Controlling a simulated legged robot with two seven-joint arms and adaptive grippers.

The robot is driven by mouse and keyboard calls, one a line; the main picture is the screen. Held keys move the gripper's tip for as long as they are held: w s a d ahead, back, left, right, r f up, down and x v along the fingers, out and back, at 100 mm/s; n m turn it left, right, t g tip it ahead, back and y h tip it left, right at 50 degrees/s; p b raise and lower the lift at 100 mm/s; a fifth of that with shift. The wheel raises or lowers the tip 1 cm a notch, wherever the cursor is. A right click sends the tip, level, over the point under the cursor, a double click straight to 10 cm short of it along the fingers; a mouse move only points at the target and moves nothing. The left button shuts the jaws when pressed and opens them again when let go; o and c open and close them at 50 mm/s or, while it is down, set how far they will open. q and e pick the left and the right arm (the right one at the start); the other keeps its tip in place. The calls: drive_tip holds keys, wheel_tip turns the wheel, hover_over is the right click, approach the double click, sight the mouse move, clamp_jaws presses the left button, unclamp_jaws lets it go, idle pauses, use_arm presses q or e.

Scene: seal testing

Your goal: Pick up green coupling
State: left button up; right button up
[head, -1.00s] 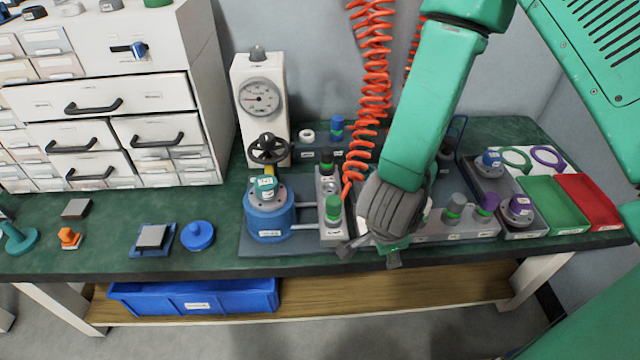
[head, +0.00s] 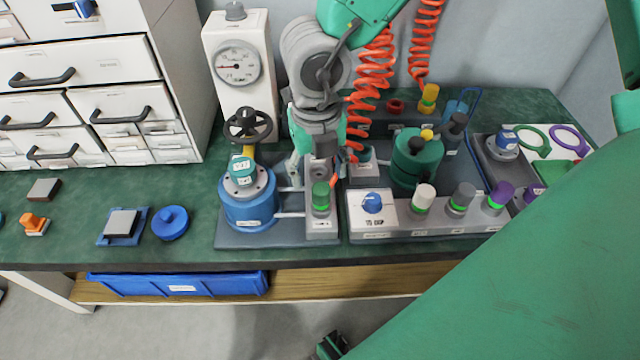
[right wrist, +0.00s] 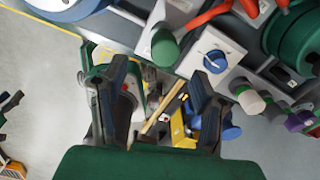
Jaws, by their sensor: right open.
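The green coupling (head: 320,197) stands upright on the narrow grey block, right of the blue valve body. It also shows in the right wrist view (right wrist: 165,47), above the space between my fingers. My right gripper (head: 318,165) hangs down from above, near the coupling and appearing just behind it in the head view. Its fingers are spread and empty; they also show in the right wrist view (right wrist: 160,90). The coupling is apart from the fingers there.
The blue valve body (head: 249,208) with a black handwheel stands close on the left. A blue knob panel (head: 373,212), several other couplings and a dark green tank (head: 416,165) stand on the right. Red coiled hoses (head: 371,90) hang beside my right wrist.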

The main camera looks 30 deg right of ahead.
sight(321, 188)
wheel_tip(321, 188, down, 2)
drive_tip(key=shift+d, duration=0.1)
drive_tip(key=f+b, duration=0.2)
drive_tip(key=f, duration=0.1)
drive_tip(key=f+b, duration=0.1)
drive_tip(key=f, duration=0.1)
drive_tip(key=shift+w+d, duration=0.1)
drive_tip(key=shift+d, duration=0.15)
drive_tip(key=shift+r, duration=0.1)
clamp_jaws()
